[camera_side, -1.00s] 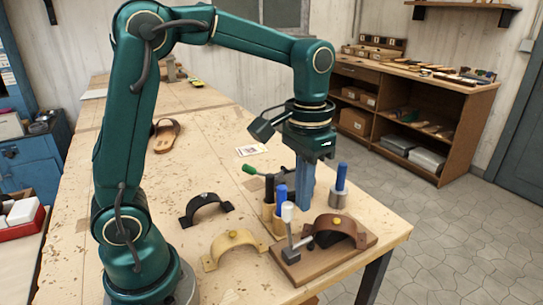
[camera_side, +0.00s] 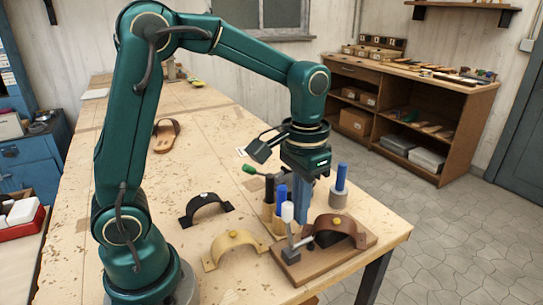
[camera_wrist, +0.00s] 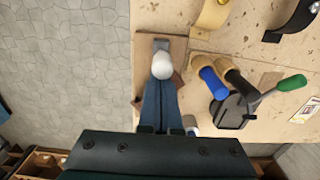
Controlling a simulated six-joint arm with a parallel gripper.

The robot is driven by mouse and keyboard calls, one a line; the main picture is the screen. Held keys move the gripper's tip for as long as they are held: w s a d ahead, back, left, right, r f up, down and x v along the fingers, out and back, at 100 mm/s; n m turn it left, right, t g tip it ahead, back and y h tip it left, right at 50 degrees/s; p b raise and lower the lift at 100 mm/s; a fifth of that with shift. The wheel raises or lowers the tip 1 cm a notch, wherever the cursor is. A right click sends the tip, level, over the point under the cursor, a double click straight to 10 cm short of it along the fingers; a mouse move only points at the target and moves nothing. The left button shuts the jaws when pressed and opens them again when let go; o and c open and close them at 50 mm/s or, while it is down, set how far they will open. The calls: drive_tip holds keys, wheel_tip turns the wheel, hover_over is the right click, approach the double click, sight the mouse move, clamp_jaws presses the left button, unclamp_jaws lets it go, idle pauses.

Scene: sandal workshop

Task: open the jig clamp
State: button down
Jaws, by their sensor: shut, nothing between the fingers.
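The jig is a wooden base (camera_side: 345,252) at the table's front right corner, with a brown strap (camera_side: 343,226) arched over it. Its clamp has a metal lever with a white handle (camera_side: 287,212) standing nearly upright at the jig's left side. In the wrist view the white knob (camera_wrist: 161,66) is seen from above, over part of the base (camera_wrist: 178,48). My gripper (camera_side: 300,226) points down just behind the white handle; its blue fingers (camera_wrist: 160,92) are shut and empty. The tips appear close to the knob; I cannot tell whether they touch it. My fingers hide part of the jig.
Upright tools with blue and black handles (camera_side: 281,195) stand beside my fingers, and a blue-handled one (camera_side: 341,179) stands behind the jig. A tan strap (camera_side: 235,242) and a black strap (camera_side: 207,207) lie left of the jig.

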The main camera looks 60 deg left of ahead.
drive_tip(key=shift+s+f, duration=0.15)
drive_tip(key=shift+s, duration=0.35)
drive_tip(key=shift+s+f, duration=0.15)
drive_tip(key=shift+s, duration=0.5)
drive_tip(key=shift+s+f, duration=0.2)
drive_tip(key=shift+s, duration=0.35)
drive_tip(key=shift+s+f, duration=0.15)
drive_tip(key=shift+s, duration=0.35)
drive_tip(key=shift+w+r, duration=0.2)
drive_tip(key=shift+r, duration=1.05)
drive_tip(key=shift+w+r, duration=0.2)
drive_tip(key=shift+r, duration=1.05)
drive_tip(key=shift+w+r, duration=0.2)
drive_tip(key=shift+r, duration=1.05)
